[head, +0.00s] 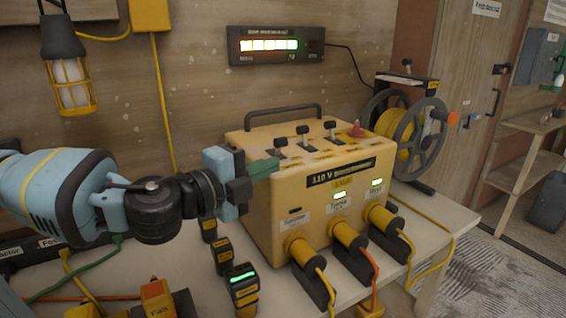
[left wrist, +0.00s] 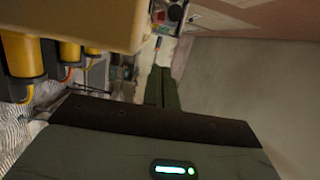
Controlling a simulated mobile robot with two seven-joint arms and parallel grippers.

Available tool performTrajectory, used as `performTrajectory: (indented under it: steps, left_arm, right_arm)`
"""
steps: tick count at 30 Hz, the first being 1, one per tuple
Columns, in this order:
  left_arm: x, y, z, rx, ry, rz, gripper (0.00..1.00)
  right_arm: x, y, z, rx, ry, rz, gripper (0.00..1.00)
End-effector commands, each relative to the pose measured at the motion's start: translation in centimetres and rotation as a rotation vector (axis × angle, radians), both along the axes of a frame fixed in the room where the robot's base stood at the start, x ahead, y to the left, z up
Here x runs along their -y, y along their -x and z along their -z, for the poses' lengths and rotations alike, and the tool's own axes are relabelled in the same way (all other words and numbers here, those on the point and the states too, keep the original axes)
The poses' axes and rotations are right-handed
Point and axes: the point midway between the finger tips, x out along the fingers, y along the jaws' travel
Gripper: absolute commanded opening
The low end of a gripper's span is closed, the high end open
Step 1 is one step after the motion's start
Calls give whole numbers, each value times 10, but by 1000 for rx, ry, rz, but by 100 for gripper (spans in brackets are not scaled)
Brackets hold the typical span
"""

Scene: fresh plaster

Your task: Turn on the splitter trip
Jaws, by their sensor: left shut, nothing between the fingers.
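The splitter is a yellow box (head: 310,200) marked 110 V, standing on the bench. My right gripper is out of view.
A black carry handle (head: 283,110) arches behind the switches, and a red knob (head: 356,130) sits right of them. Yellow plugs with cables (head: 345,236) fill the front. A cable reel (head: 410,125) stands right; a lit display (head: 275,45) hangs above. Chargers (head: 240,285) stand in front.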

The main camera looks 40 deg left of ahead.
Motion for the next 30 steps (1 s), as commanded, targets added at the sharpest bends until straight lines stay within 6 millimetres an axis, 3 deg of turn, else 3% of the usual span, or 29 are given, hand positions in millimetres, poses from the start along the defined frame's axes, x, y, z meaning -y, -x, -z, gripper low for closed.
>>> performTrajectory:
  steps: [8,28,30]
  left_arm:
    - [4,-1,-2,12,-5,-2,0]
    - [12,-51,-3,11,-5,-2,0]
    - [0,-54,-8,17,-1,-5,0]
  right_arm:
    - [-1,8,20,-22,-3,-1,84]
    - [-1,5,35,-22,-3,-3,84]
    - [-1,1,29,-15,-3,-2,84]
